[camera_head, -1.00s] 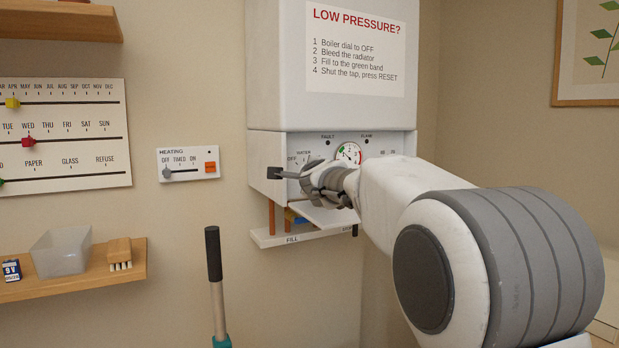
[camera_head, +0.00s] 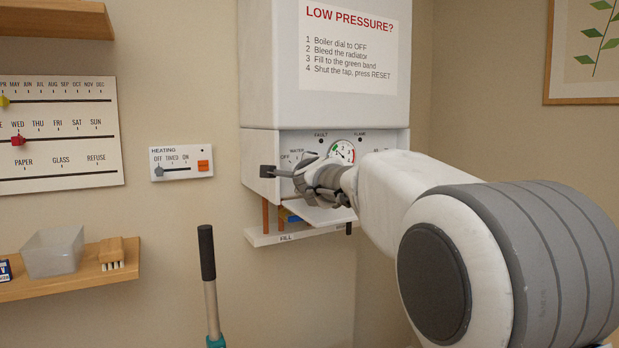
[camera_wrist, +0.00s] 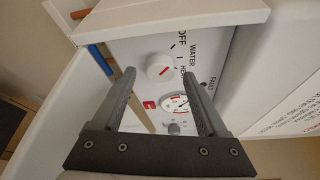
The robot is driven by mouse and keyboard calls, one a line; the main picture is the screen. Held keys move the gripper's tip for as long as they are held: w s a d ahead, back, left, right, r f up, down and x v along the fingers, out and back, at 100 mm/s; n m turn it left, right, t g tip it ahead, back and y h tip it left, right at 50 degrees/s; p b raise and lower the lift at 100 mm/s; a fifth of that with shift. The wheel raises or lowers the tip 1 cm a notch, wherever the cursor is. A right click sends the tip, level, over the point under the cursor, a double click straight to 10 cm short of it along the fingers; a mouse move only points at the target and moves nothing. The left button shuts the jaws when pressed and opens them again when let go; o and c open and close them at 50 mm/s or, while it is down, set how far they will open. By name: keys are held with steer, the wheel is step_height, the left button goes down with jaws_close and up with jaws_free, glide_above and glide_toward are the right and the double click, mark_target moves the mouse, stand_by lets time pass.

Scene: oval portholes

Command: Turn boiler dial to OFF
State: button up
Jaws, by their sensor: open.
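The boiler (camera_head: 325,60) hangs on the wall, with its control panel (camera_head: 256,150) low on its front. In the head view my gripper (camera_head: 274,172) covers the dial.
A pressure gauge (camera_head: 342,152) is right of the dial. A white flap (camera_head: 318,213) and a FILL ledge (camera_head: 285,236) are below the panel. A heating control (camera_head: 181,162) is on the wall to the left. A dark-handled pole (camera_head: 207,255) stands in front, left of the boiler.

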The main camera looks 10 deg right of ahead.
steer(key=s+a+r+p, duration=0.1)
steer(key=s, duration=1.4)
steer(key=shift+s+r, duration=0.25)
steer(key=shift+s, duration=0.05)
steer(key=s+a+f+n+g+y, duration=0.4)
steer(key=s+f+n+g, duration=0.1)
steer(key=s+f+n, duration=0.7)
steer(key=s+d+f+n+g+h, duration=0.1)
steer(key=s+d+f+n+g, duration=0.2)
steer(key=s+f+n, duration=0.4)
steer(key=s+d+f+n+g+h, duration=0.25)
steer(key=s+f, duration=0.35)
steer(key=s, duration=0.4)
step_height(320, 180, up, 17)
steer(key=p, duration=1.6)
steer(key=shift+f+g+y, duration=0.2)
steer(key=shift+g+y, duration=0.15)
steer(key=shift+g, duration=0.1)
